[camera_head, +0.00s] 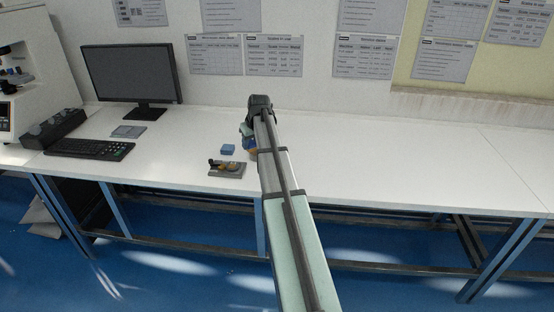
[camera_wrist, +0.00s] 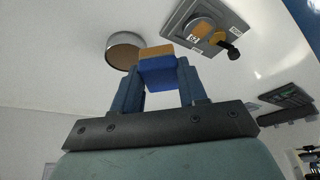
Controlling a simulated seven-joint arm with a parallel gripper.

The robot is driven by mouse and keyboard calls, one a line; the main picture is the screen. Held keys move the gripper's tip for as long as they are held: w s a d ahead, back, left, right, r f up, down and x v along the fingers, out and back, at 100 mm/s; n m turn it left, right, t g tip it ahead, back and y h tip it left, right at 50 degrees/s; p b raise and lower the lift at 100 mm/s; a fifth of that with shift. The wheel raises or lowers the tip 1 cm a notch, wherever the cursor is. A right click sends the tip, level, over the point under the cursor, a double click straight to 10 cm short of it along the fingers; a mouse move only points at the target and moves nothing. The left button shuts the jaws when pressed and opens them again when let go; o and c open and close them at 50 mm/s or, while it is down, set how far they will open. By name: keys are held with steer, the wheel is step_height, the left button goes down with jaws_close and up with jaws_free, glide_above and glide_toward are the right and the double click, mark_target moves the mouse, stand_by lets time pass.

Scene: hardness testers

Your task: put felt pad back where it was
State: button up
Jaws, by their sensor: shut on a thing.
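My gripper (camera_wrist: 158,76) is shut on a small block, blue with a tan face at its far end (camera_wrist: 157,51), in the wrist view. This is probably the felt pad, but its material cannot be told. In the head view my gripper (camera_head: 249,146) is over the bench, pointing down, partly hidden by my arm. A grey tray (camera_head: 240,172) with a black knob and a tan part sits in front of that block. The tray also shows in the wrist view (camera_wrist: 222,45).
A monitor (camera_head: 131,74), keyboard (camera_head: 90,149) and flat grey pad (camera_head: 129,131) are at the left of the white bench (camera_head: 400,165). The bench is clear right of my arm.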

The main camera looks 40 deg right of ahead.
steer(key=shift+s+d+m+h, duration=0.7)
steer(key=shift+s+d+m, duration=1)
steer(key=shift+d, duration=7.25)
steer(key=shift+f, duration=5.2)
steer(key=shift+f, duration=0.15)
steer(key=o, duration=0.9)
steer(key=v, duration=1.2)
steer(key=shift+w+r, duration=0.15)
steer(key=shift+r, duration=0.05)
